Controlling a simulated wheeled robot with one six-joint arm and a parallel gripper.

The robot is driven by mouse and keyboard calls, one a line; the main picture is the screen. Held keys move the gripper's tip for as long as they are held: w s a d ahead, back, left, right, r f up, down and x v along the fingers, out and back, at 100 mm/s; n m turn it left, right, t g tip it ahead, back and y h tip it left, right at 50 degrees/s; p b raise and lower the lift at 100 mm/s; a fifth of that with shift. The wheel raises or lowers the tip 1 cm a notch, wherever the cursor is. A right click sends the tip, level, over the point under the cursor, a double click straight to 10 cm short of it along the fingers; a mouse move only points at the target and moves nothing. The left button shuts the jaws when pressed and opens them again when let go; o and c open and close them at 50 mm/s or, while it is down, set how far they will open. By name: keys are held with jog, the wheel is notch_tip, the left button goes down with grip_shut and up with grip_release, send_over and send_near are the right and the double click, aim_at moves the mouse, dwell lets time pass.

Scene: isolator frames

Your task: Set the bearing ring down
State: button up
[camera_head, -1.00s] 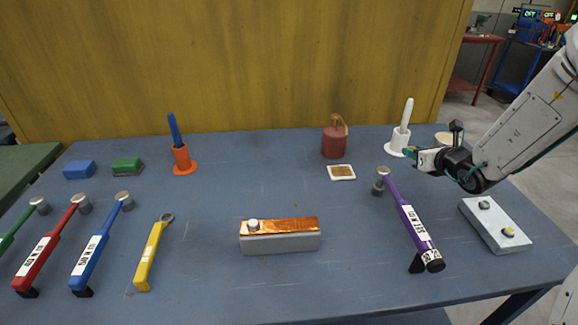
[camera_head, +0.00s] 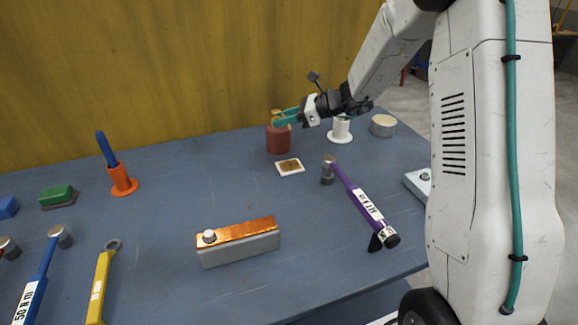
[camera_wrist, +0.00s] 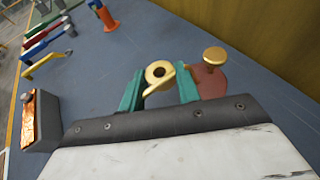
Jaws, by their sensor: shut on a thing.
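My gripper (camera_head: 287,118) is in the air at the back of the bench, beside the top of the red oil can (camera_head: 278,141) as the head view shows it. In the wrist view its two green fingers (camera_wrist: 160,88) are shut on the bearing ring (camera_wrist: 160,72), a small gold ring with a dark hole. The red can also shows in the wrist view (camera_wrist: 210,84), just right of the right finger. In the head view the ring is too small and covered to make out clearly. Whether the gripper touches the can, I cannot tell.
A small white pad with a brown square (camera_head: 290,167) lies in front of the can. A white holder (camera_head: 340,131) and cream tin (camera_head: 383,126) stand right. A purple torque wrench (camera_head: 367,206) and copper-topped block (camera_head: 238,244) are nearer. Blue bench (camera_head: 165,225) is bare left of centre.

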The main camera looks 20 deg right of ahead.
jog(key=s+d+f+n+g+y, duration=0.2)
jog(key=s+n+g, duration=0.2)
jog(key=n+g, duration=0.2)
send_over(295, 164)
jog(key=shift+g, duration=0.3)
notch_tip(295, 164, down, 5)
jog(key=shift+s+f, duration=0.15)
jog(key=shift+f, duration=2.1)
jog(key=shift+f, duration=0.15)
jog(key=o, duration=1)
